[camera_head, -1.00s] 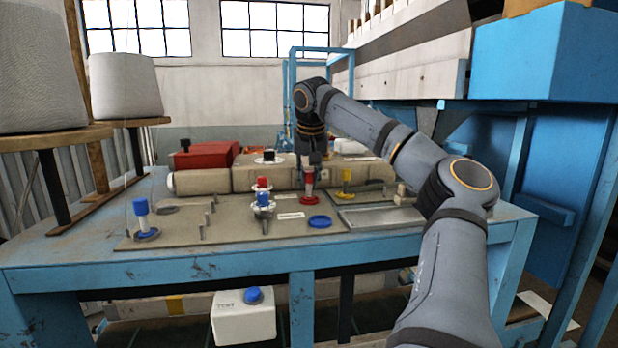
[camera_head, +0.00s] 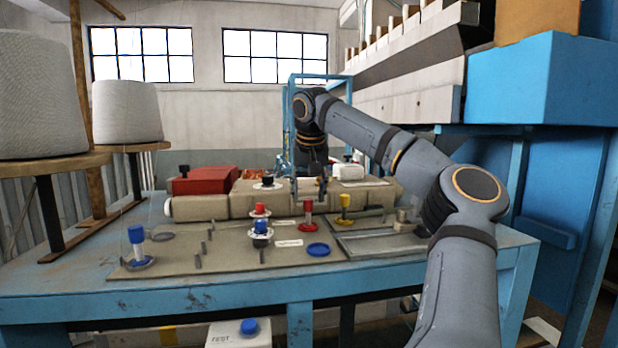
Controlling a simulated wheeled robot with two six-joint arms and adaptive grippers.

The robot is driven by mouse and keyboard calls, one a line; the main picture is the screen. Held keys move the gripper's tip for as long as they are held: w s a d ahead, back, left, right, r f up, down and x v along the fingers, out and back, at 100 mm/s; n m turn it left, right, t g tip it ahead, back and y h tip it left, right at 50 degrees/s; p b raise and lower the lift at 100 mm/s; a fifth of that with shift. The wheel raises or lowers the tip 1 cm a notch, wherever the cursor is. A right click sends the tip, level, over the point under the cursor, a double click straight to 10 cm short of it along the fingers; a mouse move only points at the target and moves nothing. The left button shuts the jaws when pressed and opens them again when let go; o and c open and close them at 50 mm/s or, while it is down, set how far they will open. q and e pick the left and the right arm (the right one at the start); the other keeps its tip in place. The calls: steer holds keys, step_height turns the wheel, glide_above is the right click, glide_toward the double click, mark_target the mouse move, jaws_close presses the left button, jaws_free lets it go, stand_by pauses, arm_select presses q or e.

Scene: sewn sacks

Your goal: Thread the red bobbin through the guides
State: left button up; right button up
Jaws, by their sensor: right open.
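The red bobbin (camera_head: 308,220) stands upright on a red round base on the grey board (camera_head: 180,262), right of centre. My right gripper (camera_head: 309,196) points down just above it, open, with its fingers near the bobbin's top. I cannot tell whether they touch it. Thin upright pins, which look like the guides (camera_head: 204,246), stand on the board's left-centre part. A post with red and blue knobs and white discs (camera_head: 260,228) stands between those pins and the bobbin. My left gripper is not in view.
A blue bobbin (camera_head: 137,245) stands at the board's left and a yellow one (camera_head: 345,207) right of the red. A flat blue disc (camera_head: 318,250) lies in front. Padded sacks (camera_head: 205,206) and a red box (camera_head: 206,180) lie behind. Large thread cones (camera_head: 127,112) stand left.

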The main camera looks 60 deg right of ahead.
steer(key=v, duration=0.8)
